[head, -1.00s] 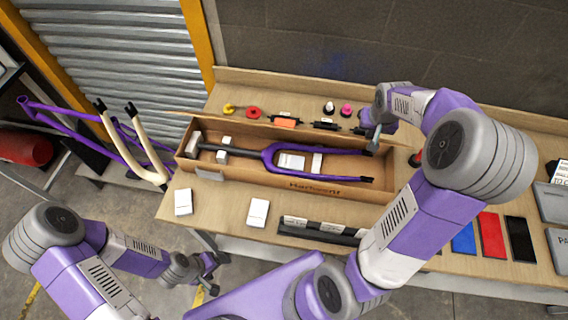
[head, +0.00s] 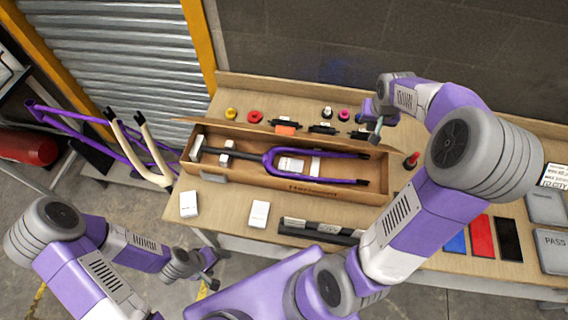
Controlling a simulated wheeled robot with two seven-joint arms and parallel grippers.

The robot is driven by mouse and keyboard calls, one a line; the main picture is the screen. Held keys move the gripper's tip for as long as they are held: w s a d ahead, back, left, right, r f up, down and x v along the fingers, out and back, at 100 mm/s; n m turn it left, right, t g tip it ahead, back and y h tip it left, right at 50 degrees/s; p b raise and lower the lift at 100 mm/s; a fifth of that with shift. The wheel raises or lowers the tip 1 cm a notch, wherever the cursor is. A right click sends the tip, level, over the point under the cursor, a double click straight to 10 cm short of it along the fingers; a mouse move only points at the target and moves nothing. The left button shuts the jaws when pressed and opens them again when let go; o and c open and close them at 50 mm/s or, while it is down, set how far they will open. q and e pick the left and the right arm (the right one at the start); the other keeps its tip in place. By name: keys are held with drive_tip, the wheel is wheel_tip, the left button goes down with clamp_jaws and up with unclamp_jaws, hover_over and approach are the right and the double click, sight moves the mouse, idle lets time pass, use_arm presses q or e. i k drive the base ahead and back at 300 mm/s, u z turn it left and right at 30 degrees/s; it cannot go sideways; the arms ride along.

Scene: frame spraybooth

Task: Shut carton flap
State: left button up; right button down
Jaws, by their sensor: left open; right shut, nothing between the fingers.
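The long brown carton (head: 310,188) lies open on the wooden bench. Its interior and the purple fork (head: 285,155) with a dark steerer tube show, with small white blocks beside the fork. A thin brown flap edge (head: 190,121) sticks out at the carton's far left corner. My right gripper (head: 377,130) is shut and empty, just beyond the carton's far right corner. Whether it touches the carton cannot be told. My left gripper (head: 211,284) is open and empty, low in front of the bench, away from the carton.
White boxes (head: 259,213) and a black rack (head: 318,230) stand in front of the carton. Black clamps, a yellow and a red ring (head: 255,117) lie behind it. A red-topped item (head: 411,160) stands to its right. Purple frames (head: 95,135) stand at the left.

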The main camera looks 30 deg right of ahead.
sight(278, 130)
drive_tip(key=k, duration=1)
